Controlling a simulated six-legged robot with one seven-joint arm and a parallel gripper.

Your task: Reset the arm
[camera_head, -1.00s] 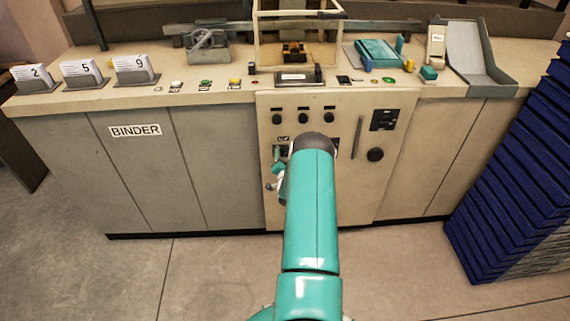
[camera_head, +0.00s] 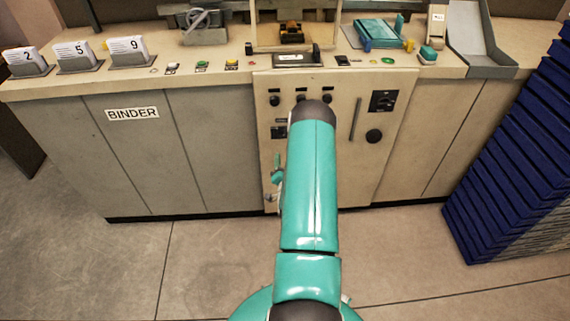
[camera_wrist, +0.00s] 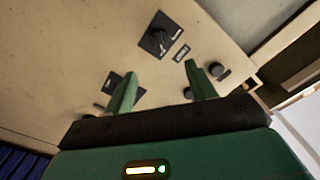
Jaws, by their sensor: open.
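My arm shows as teal links in the middle of the head view, stretched toward the front of the binder machine (camera_head: 205,150). My gripper (camera_wrist: 160,82) shows in the wrist view with its two green fingers apart and nothing between them. It faces the beige control panel (camera_wrist: 75,45), apart from it as far as I can tell. In the head view my gripper is mostly hidden behind the arm; only a small teal part shows left of the arm.
The panel has black knobs and a dark switch plate (camera_head: 382,101). Numbered card holders (camera_head: 77,55) stand on the left of the counter. Stacked blue crates (camera_head: 515,150) stand on the floor at right. The floor in front is clear.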

